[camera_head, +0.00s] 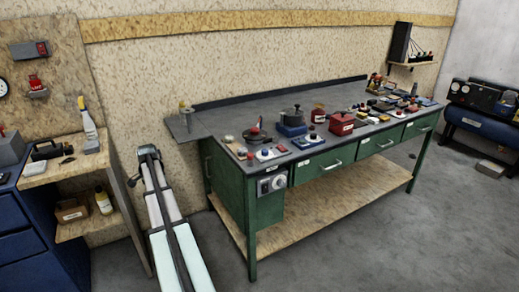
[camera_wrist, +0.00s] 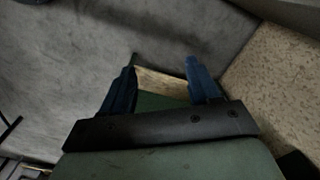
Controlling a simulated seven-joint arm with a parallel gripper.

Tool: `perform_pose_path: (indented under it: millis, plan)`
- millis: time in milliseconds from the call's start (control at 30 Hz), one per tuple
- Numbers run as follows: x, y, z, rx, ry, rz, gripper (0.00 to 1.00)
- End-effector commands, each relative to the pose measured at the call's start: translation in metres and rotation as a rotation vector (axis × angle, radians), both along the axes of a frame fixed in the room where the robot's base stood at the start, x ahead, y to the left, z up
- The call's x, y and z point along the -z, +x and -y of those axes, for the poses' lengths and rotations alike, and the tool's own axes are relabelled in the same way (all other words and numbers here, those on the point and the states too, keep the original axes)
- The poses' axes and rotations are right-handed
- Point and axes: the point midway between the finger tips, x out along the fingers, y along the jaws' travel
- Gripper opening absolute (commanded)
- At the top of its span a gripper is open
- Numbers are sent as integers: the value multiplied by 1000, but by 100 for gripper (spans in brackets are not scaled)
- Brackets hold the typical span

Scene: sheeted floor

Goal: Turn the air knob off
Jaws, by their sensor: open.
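A knob panel (camera_head: 272,184) with a light face and a round knob is on the green front of the workbench, near its left end. The knob's setting is too small to read, and I cannot tell whether it is the air knob. My gripper (camera_wrist: 162,62) is open in the wrist view. Its two blue fingers stand apart on a black bar, with nothing held between them. Beyond them are grey floor, a strip of wood-coloured board and a green surface. The knob does not show in the wrist view. I cannot make out the gripper surely in the head view.
The green workbench (camera_head: 225,192) has a dark top with pots, boxes and small tools along its front edge, and a low wooden shelf. A blue cabinet (camera_head: 35,235) stands left. The grey floor before the bench is open.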

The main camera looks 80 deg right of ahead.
Motion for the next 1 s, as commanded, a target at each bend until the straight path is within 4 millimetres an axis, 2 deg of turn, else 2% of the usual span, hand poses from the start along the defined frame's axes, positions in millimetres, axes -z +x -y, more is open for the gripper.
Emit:
perform_pose_path:
  millis: [33,200,367,600,800,900,1000]
  plan:
    - [-12,-10,29,69,-1,2,61]
    - [-48,-58,105,301,-1,1,61]
    - [-86,-112,171,520,0,2,61]
    - [-145,-210,258,847,1,1,61]
    - [-193,-296,310,1093,1,1,61]
    - [-209,-328,326,1179,1,1,61]
    - [-221,-349,334,1238,3,1,61]
